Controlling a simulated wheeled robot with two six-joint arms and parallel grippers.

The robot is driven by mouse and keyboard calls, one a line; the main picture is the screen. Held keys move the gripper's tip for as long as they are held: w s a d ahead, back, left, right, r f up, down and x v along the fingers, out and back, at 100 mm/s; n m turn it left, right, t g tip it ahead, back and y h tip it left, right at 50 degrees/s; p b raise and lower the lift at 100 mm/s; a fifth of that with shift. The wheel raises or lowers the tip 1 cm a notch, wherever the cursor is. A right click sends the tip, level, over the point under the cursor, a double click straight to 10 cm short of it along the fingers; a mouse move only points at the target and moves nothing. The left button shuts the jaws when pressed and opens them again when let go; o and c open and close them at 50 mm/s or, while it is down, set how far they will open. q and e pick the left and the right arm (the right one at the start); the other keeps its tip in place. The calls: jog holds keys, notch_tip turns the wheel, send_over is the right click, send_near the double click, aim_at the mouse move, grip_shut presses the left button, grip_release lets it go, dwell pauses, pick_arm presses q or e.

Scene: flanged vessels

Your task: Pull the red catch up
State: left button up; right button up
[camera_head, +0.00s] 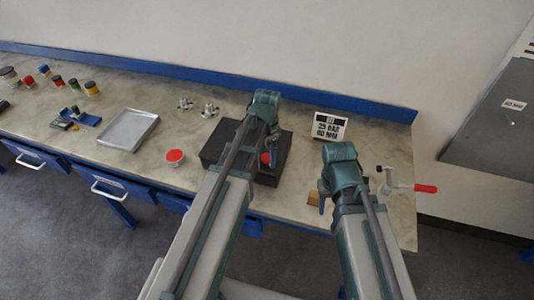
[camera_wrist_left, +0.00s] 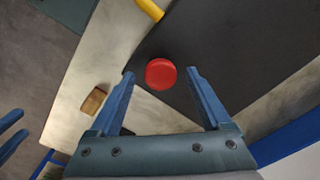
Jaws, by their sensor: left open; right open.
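The red catch (camera_head: 265,158) shows as a small red round top on the black block (camera_head: 212,151), partly hidden by my left gripper in the head view. In the left wrist view the round red top (camera_wrist_left: 160,73) sits between the fingertips of my left gripper (camera_wrist_left: 160,76), with gaps showing on both sides. My left gripper (camera_head: 272,157) is open and holds nothing. My right gripper (camera_head: 322,197) is open beside a small wooden block (camera_head: 313,198), largely hidden by its own arm.
A red-topped round piece (camera_head: 174,156) stands left of the black block. A red-handled tool (camera_head: 424,188) is at the right edge. A white display box (camera_head: 329,127) stands behind. A grey tray (camera_head: 128,129) and small jars (camera_head: 91,87) are further left.

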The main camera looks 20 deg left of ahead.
aim_at(267, 157)
pick_arm(q)
notch_tip(267, 157, up, 14)
jog(key=p, duration=1.3)
jog(key=shift+f+p, duration=0.15)
jog(key=shift+p, duration=0.15)
jog(key=s+d+f+n+y+b, duration=0.1)
jog(key=s+d+f+n+b, duration=0.4)
jog(key=s+d+f+b, duration=0.6)
jog(key=s+f+b, duration=0.2)
jog(key=s, duration=0.1)
jog(key=shift+s+f+n+b, duration=0.2)
jog(key=shift+f+n+b, duration=0.1)
jog(key=shift+b, duration=0.05)
dwell(1.1)
